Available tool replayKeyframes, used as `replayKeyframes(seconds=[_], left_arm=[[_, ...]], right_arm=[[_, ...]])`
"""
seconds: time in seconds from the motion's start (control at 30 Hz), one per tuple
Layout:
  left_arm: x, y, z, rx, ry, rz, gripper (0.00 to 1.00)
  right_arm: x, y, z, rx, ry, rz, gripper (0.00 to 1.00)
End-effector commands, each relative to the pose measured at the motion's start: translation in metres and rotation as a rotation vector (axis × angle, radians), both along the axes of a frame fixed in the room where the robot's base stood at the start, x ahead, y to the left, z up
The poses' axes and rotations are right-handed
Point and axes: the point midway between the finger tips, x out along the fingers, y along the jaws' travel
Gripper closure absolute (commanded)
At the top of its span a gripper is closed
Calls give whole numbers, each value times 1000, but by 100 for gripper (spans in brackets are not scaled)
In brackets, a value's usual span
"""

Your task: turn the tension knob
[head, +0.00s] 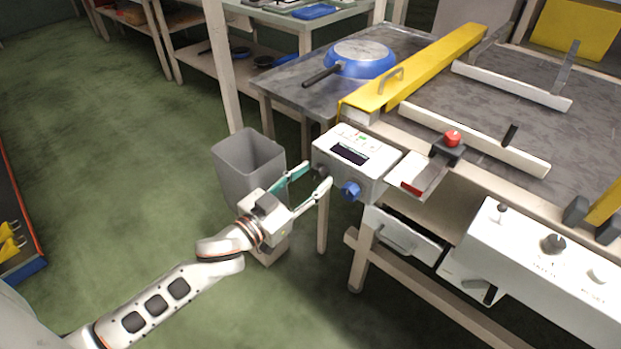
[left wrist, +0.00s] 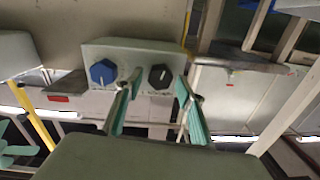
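A white control box (head: 355,160) is fixed at the near left corner of the conveyor table. Its front carries a blue knob (head: 350,191) and a dark knob (head: 320,172); the lettering is too small to tell which one is tension. In the left wrist view the blue knob (left wrist: 102,72) is on the left and the dark knob (left wrist: 160,77) on the right, each with a light pointer line. My left gripper (head: 317,174) is open, its fingers on either side of the dark knob; I cannot tell whether they touch it. My right gripper is not in view.
A grey bin (head: 248,165) stands on the floor behind my left gripper. A blue pan (head: 361,60) lies on the metal table. A red button (head: 453,138) and a white panel with knobs (head: 545,262) are to the right. A drawer (head: 402,236) is below the box.

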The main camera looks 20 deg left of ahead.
Motion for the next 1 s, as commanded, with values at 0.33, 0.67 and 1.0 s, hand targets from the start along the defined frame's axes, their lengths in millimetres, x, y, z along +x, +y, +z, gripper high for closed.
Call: replayKeyframes(seconds=[0.33, 0.67, 1.0], left_arm=[[0, 0, 0, 6, -3, 0, 96], [0, 0, 5, 135, -55, 2, 96], [0, 0, 4, 351, -132, 2, 96]], right_arm=[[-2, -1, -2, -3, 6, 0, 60], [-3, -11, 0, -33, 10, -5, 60], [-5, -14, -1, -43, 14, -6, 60]])
